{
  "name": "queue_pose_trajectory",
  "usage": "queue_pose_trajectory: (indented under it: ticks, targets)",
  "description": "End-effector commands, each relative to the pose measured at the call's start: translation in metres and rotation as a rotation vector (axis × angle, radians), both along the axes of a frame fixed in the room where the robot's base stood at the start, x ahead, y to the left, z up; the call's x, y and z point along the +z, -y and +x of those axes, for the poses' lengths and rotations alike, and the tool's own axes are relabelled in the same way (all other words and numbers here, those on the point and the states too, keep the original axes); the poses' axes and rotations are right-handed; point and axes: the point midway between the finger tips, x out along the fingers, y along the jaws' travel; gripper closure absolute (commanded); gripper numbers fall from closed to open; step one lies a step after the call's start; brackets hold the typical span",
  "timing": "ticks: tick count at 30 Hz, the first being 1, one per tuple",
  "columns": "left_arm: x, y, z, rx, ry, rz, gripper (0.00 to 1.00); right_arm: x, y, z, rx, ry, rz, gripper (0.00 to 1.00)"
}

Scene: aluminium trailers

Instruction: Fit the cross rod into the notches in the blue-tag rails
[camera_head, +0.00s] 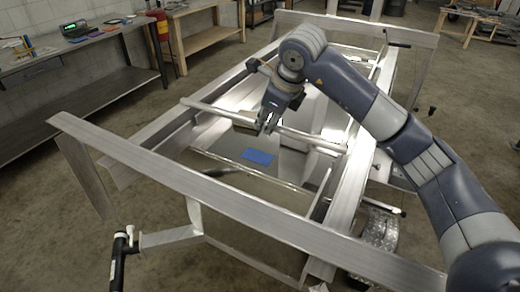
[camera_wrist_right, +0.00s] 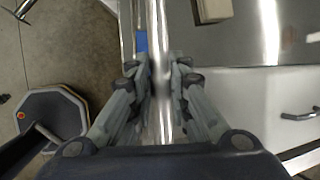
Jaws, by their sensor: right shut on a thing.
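The cross rod (camera_head: 222,113) is a bright round metal bar spanning the trailer frame. Its left end reaches over the left rail (camera_head: 170,138) and its right end lies near the right rail (camera_head: 352,180). I cannot tell whether either end sits in a notch. A blue tag (camera_head: 258,157) shows below the rod, nearer the front. My right gripper (camera_head: 268,124) is shut on the rod around its middle. In the right wrist view the rod (camera_wrist_right: 157,45) runs between the fingers (camera_wrist_right: 160,75), with the blue tag (camera_wrist_right: 140,42) beside it. My left gripper is not in view.
A wide front beam (camera_head: 210,185) crosses the near side of the trailer. A thinner bar (camera_head: 250,174) lies lower inside the frame. A workbench (camera_head: 75,75) with tools stands at the left. Concrete floor is open between bench and trailer.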

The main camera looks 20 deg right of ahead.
Motion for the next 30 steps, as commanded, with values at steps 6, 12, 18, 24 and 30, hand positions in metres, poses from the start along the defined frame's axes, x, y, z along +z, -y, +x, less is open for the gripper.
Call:
queue_pose_trajectory:
  ticks: [6, 12, 18, 24, 30]
  targets:
    - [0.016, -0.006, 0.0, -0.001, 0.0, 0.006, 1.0, -0.03, 0.0, -0.001, 0.001, 0.0, 0.001, 1.0]
    - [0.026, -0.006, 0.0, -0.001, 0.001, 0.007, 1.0, -0.053, 0.0, -0.002, 0.001, -0.004, 0.0, 1.0]
    - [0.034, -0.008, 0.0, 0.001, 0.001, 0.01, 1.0, -0.076, 0.0, 0.0, 0.0, 0.002, 0.001, 1.0]
    - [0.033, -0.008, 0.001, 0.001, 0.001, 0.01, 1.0, -0.078, 0.0, 0.0, 0.001, 0.003, 0.001, 1.0]
    - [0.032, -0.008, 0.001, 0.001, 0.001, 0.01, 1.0, -0.079, 0.0, -0.001, 0.001, 0.0, 0.0, 0.63]
